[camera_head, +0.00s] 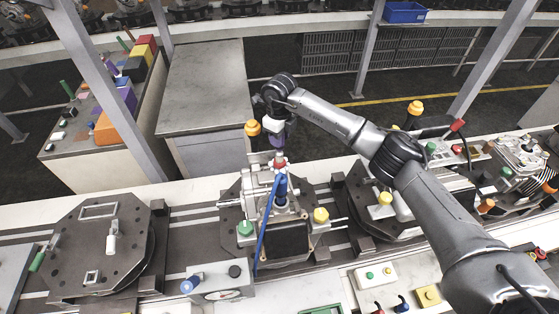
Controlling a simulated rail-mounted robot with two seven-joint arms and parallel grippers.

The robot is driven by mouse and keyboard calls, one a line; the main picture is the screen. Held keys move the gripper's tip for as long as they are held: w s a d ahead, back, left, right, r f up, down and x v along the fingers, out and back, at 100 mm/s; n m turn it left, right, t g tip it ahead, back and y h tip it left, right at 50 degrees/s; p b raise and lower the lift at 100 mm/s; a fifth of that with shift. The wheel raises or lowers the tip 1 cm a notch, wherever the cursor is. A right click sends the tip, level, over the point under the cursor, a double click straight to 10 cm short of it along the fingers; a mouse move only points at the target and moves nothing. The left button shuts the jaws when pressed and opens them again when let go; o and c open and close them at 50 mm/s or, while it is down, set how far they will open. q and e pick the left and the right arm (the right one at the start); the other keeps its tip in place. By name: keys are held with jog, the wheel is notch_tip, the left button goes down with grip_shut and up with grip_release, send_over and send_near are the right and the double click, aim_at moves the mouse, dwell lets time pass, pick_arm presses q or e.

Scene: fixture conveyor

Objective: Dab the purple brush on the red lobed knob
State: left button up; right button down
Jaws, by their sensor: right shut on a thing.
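My right gripper (279,146) points down over the middle fixture on the conveyor. It is shut on the purple brush (277,138), of which only a small purple part shows between the fingers. The red lobed knob (280,164) sits on top of the grey machined part (270,207), directly below the gripper. The brush end and the knob are very close; I cannot tell whether they touch. My left gripper is not in view.
A blue rod (266,225) slants across the part's front. Green (245,228) and yellow (321,215) knobs flank it. An orange knob (252,128) shows beside my gripper. A round plate fixture (100,240) stands left. A bare grey table (205,85) lies behind.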

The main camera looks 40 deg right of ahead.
jog(key=shift+r, duration=0.15)
jog(key=shift+r+p, duration=0.8)
jog(key=shift+r, duration=0.3)
jog(key=shift+r+p, duration=1.35)
jog(key=shift+r, duration=0.95)
